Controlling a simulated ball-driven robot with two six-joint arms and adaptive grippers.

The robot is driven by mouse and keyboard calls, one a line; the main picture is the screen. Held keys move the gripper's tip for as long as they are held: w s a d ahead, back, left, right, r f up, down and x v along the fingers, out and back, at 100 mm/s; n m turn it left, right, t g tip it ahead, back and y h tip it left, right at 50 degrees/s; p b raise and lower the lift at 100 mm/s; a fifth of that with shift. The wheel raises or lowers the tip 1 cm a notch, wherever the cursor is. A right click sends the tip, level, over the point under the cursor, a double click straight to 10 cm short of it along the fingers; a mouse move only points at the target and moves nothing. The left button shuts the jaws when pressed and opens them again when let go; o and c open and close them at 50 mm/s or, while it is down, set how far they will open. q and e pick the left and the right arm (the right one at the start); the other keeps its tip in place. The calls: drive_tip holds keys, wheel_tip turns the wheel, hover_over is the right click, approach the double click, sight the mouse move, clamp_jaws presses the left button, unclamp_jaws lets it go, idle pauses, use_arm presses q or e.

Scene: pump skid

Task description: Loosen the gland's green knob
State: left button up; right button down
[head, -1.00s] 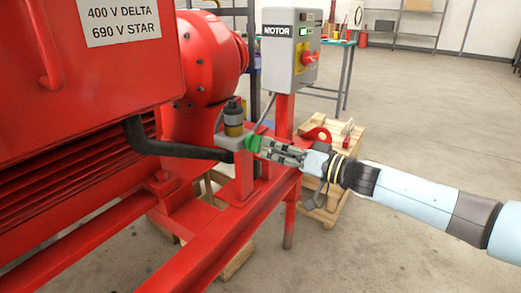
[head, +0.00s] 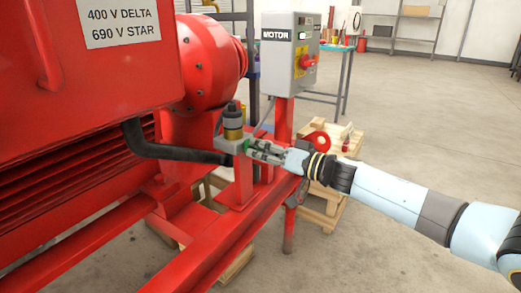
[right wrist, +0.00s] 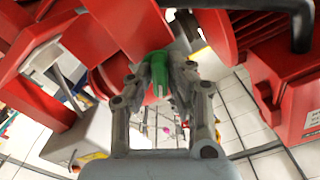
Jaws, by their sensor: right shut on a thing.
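The green knob (head: 246,147) sits on the right side of a small grey block (head: 230,144) on a red post. A brass-coloured body with a dark cap (head: 233,120) stands upright on the block. My right gripper (head: 252,149) reaches in from the right, and its fingers cover most of the knob in the head view. In the right wrist view the green knob (right wrist: 158,72) is between the two fingertips, and the right gripper (right wrist: 159,84) is shut on it. My left gripper is not in view.
The grey motor control box (head: 290,55) with a red switch stands on a red post behind the gripper. A black hose (head: 175,152) runs to the left of the block. A wooden pallet (head: 325,180) stands behind my arm. Open floor lies to the right.

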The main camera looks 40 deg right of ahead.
drive_tip(key=shift+r+n, duration=0.1)
drive_tip(key=shift+n, duration=0.3)
drive_tip(key=n+b, duration=0.1)
drive_tip(key=n, duration=2.2)
drive_tip(key=shift+w+d, duration=0.1)
drive_tip(key=shift+d, duration=0.05)
idle(0.6)
drive_tip(key=c, duration=1.3)
unclamp_jaws()
